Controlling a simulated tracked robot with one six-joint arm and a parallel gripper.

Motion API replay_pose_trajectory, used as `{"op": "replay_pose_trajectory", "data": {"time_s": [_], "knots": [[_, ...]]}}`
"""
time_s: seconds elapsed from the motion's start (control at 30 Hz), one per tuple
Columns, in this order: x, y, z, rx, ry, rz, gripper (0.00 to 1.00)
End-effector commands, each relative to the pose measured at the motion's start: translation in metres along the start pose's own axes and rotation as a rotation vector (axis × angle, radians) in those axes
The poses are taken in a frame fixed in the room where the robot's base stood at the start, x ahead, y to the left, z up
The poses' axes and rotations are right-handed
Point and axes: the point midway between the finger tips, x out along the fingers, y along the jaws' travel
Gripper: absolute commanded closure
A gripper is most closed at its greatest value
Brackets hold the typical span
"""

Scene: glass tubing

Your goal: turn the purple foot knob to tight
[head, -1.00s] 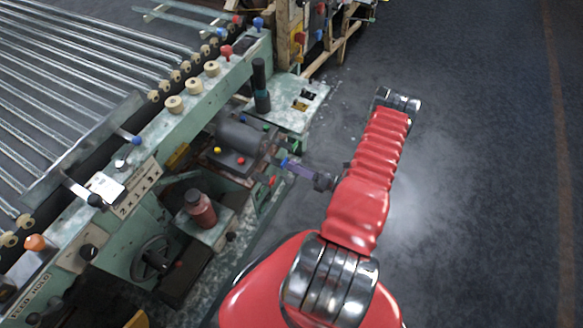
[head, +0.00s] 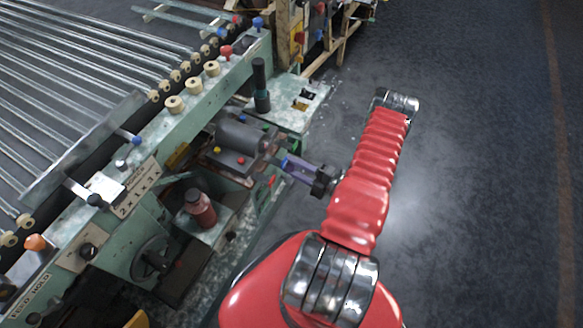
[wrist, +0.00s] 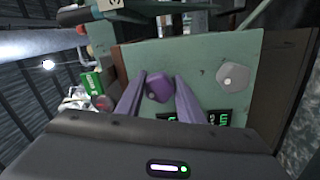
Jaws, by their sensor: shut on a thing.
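The purple foot knob (wrist: 158,87) is a small faceted purple knob on a pale green panel (wrist: 205,58) in the wrist view. My gripper (wrist: 160,78) has its two purple fingers on either side of the knob and is shut on it. In the head view my gripper (head: 286,163) reaches left to the low end of the green machine, and the knob cannot be made out there. Labels with bright green lettering (wrist: 218,117) sit below the knob, partly hidden by the right finger.
A grey hexagonal knob (wrist: 233,77) is on the same panel to the right. A green box (wrist: 92,82) lies left of the panel. In the head view a red bottle (head: 200,208) and a handwheel (head: 152,262) stand nearby. Open floor lies right of my arm.

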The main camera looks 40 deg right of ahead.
Motion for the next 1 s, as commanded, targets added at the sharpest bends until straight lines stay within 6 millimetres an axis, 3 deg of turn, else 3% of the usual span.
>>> {"op": "replay_pose_trajectory", "data": {"time_s": [0.5, 1.0], "knots": [[-0.0015, -0.0047, 0.0005, 0.422, -0.047, -0.010, 0.89], [-0.0017, -0.0046, 0.0012, 0.525, -0.058, -0.009, 0.89]]}}
